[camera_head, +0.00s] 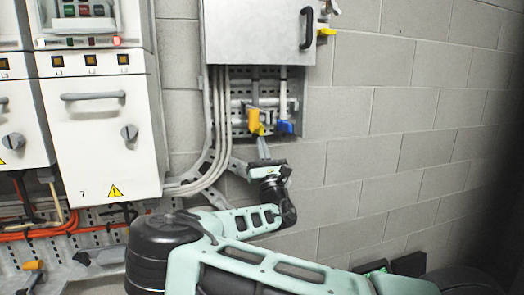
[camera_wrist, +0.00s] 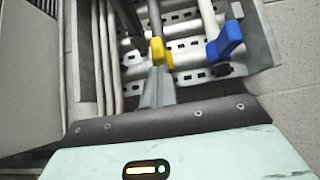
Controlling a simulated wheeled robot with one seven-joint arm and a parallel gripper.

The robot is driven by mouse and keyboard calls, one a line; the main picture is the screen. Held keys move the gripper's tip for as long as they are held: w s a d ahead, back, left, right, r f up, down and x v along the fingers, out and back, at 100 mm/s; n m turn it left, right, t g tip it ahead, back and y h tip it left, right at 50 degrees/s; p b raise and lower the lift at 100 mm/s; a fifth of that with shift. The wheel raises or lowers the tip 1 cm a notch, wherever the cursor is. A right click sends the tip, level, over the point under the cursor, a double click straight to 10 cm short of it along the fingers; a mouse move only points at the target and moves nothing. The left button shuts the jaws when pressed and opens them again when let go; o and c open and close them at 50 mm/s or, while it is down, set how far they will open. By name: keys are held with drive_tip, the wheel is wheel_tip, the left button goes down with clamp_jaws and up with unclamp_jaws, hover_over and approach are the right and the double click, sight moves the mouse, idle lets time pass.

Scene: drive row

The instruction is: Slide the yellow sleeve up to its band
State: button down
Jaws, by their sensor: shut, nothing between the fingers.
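The yellow sleeve (camera_head: 253,121) is low on a dark vertical pipe in the recess under a grey wall box. It also shows in the wrist view (camera_wrist: 157,50), just beyond my fingertips. My gripper (camera_head: 262,140) is shut and empty, pointing up directly below the sleeve. In the wrist view my shut fingers (camera_wrist: 158,80) reach up to the sleeve's lower edge. I cannot tell whether they touch it. I cannot make out the band on the pipe.
A blue piece (camera_head: 285,126) sits on the lighter pipe (camera_head: 283,92) close to the right. The grey box (camera_head: 255,35) with a black handle hangs above. Pale conduits (camera_head: 219,120) run on the left, beside white cabinets (camera_head: 105,120). Bare block wall lies right.

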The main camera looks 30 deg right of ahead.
wheel_tip(320, 180, up, 8)
drive_tip(key=p, duration=0.1)
drive_tip(key=shift+r+p, duration=0.25)
drive_tip(key=shift+p, duration=0.05)
idle(0.4)
